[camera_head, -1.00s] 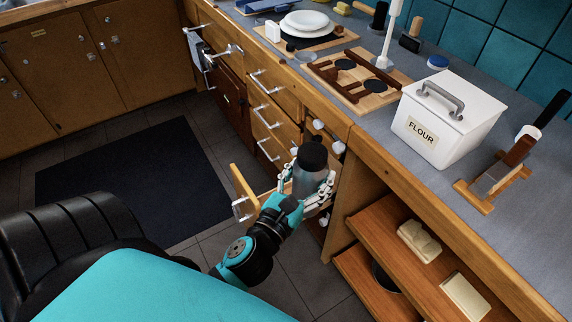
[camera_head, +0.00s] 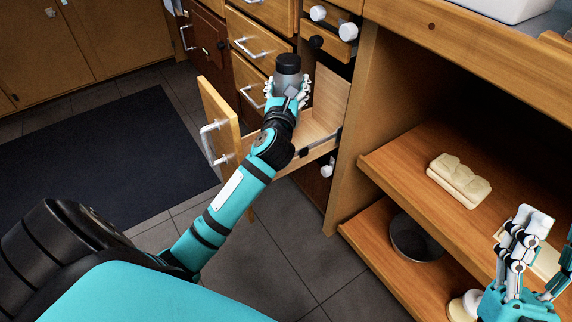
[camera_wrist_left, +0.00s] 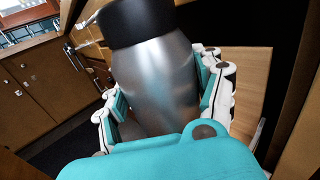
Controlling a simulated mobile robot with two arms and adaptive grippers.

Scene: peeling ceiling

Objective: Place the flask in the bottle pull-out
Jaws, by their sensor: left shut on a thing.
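The flask (camera_head: 288,66) is silvery grey with a black cap. My left gripper (camera_head: 288,88) is shut around its body and holds it upright, slightly tilted. The flask (camera_wrist_left: 155,75) also fills the middle of the left wrist view, between the fingers, with its base hidden. The bottle pull-out (camera_head: 219,122) is slid out from the cabinet, with a wooden front and a pale inner wall. The flask appears over its opening; the exact height above its floor cannot be told. My right gripper (camera_head: 538,255) is at the lower right with its fingers apart.
Drawers (camera_head: 262,50) with metal handles stand behind the pull-out. To its right are open wooden shelves (camera_head: 395,165) with a pale loaf-like block (camera_head: 459,180) and a dark bowl (camera_head: 415,238). A dark mat (camera_head: 100,160) lies on the tiled floor.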

